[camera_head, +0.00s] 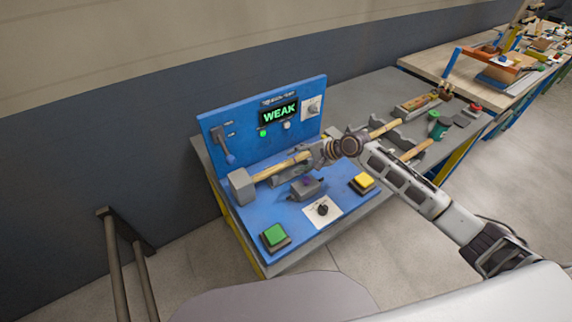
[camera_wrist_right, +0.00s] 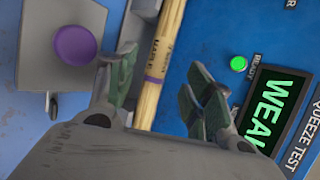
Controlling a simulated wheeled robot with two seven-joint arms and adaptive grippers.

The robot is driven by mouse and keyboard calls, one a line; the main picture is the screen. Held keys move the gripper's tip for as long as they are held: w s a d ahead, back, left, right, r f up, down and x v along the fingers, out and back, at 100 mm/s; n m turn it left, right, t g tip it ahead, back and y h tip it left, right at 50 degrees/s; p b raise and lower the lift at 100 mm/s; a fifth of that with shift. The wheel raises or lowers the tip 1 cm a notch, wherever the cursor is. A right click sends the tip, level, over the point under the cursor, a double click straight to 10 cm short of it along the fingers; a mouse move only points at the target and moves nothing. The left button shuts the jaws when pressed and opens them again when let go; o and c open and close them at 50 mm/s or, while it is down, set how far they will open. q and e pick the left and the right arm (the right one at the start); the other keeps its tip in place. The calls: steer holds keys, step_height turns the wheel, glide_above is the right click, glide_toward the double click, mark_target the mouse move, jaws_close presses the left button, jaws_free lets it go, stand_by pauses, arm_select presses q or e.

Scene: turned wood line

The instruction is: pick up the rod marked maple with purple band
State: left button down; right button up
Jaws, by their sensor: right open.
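The pale wooden rod (camera_head: 282,167) lies in a grey holder on the blue test station. One end meets a grey block (camera_head: 242,187). My left gripper is not in view.
The station's display (camera_head: 279,114) reads WEAK. A green button (camera_head: 274,235), a yellow button (camera_head: 364,181), a knob (camera_head: 323,209) and a purple-topped grey box (camera_head: 306,187) are close by. Another rod (camera_head: 415,150) lies to the right on the grey table.

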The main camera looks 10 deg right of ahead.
mark_target(288, 164)
steer(key=shift+a+f, duration=0.1)
steer(key=shift+p+x, duration=0.4)
steer(key=shift+x, duration=2.1)
steer(key=shift+s+a, duration=0.15)
jaws_close()
